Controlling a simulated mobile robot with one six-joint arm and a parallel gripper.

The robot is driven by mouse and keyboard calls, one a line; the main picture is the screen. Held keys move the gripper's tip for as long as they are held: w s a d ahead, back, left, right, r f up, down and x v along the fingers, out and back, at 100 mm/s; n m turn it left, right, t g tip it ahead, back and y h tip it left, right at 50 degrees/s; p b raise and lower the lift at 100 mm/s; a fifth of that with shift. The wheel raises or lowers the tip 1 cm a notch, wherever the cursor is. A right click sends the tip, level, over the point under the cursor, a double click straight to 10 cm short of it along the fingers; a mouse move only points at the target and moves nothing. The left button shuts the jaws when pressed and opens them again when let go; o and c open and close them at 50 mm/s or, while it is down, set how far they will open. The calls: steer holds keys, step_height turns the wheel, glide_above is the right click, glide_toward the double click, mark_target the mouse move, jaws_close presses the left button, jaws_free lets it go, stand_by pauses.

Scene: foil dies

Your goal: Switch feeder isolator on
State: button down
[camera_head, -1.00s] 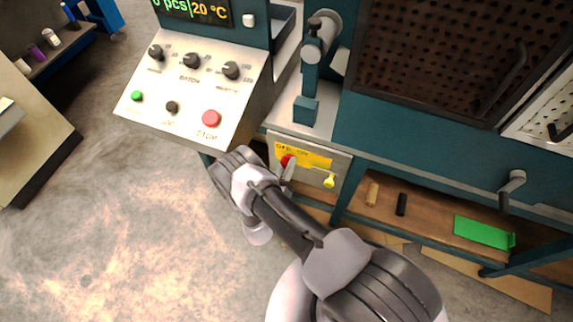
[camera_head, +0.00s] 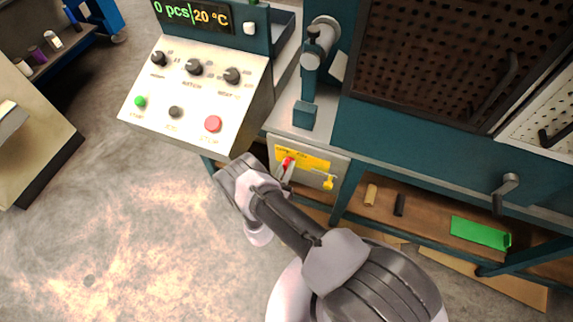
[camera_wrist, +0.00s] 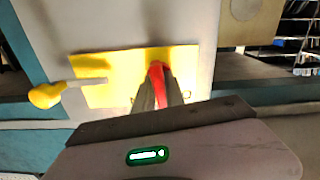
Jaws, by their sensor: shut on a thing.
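The feeder isolator is a red handle (camera_wrist: 157,72) on a yellow plate (camera_wrist: 95,70) of a grey box (camera_head: 338,166) under the machine's bench. In the head view the red handle (camera_head: 288,161) shows just past the fingertips. My gripper (camera_wrist: 157,92) is shut on the red handle, with one finger on each side of it. My gripper also shows in the head view (camera_head: 287,172). The fingers hide the lower part of the handle, and the plate's lettering is too blurred to read fully. A yellow-knobbed lever (camera_wrist: 48,94) sits beside it, also seen in the head view (camera_head: 328,183).
A sloped control panel (camera_head: 195,95) with knobs and a red stop button (camera_head: 213,124) stands above left. A lower shelf (camera_head: 425,215) holds a green piece (camera_head: 480,232) and two small cylinders. Open floor lies at the left.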

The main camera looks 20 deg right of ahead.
steer(key=shift+m+p, duration=0.4)
steer(key=shift+m, duration=0.4)
steer(key=c, duration=1.4)
jaws_free()
steer(key=shift+s, duration=0.1)
steer(key=p+v, duration=0.4)
steer(key=v, duration=1.3)
steer(key=shift+s+a, duration=0.1)
